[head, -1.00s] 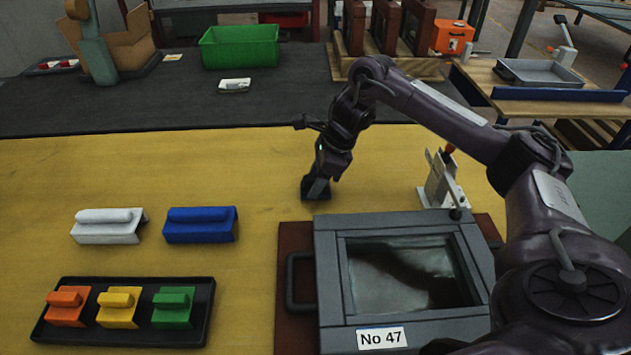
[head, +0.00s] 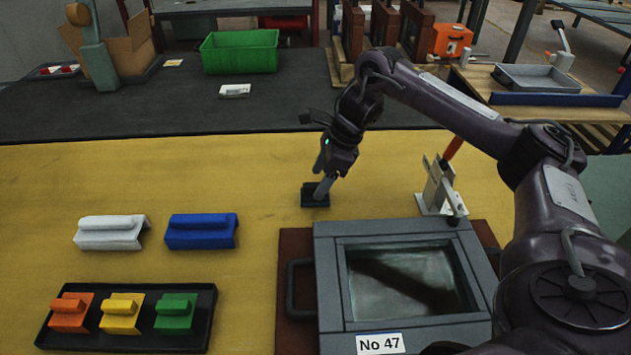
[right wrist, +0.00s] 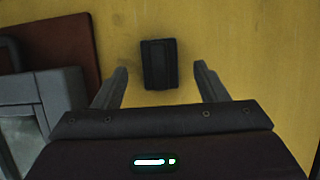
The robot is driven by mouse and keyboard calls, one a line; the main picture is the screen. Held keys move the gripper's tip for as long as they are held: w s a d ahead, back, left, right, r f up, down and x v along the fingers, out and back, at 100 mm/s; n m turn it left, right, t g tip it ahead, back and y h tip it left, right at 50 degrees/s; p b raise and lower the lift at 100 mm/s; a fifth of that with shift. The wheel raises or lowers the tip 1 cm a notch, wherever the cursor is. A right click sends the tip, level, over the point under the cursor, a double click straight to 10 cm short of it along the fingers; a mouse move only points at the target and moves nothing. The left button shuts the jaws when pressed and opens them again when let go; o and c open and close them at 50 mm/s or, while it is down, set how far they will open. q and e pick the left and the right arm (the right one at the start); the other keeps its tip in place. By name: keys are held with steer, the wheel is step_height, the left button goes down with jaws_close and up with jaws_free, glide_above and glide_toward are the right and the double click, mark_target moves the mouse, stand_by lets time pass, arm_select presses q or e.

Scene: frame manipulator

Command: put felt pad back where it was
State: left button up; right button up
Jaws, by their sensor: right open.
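A small dark block (head: 314,196), which looks like the felt pad, lies flat on the yellow table top behind the framed box. It also shows in the right wrist view (right wrist: 158,65). My right gripper (head: 323,187) is just above the block and slightly to its right in the head view. In the right wrist view the right gripper (right wrist: 158,78) is open, with one finger on each side of the block and a gap to both. Its jaws are empty. My left gripper is not in view.
A grey framed box (head: 330,270) marked No 47 sits on a brown board, with a toggle clamp (head: 440,190) behind it. A white block (head: 110,232), a blue block (head: 201,231) and a black tray (head: 205,325) of coloured blocks are at left. Yellow table between is clear.

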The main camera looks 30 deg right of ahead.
steer(key=p+v, duration=0.1)
steer(key=v, duration=0.4)
steer(key=shift+a+p, duration=0.1)
steer(key=shift+p, duration=0.3)
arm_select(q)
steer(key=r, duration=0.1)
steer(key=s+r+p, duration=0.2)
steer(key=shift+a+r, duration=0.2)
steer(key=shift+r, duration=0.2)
arm_select(e)
steer(key=v, duration=0.3)
steer(key=shift+s+r, duration=0.15)
steer(key=shift+r, duration=0.2)
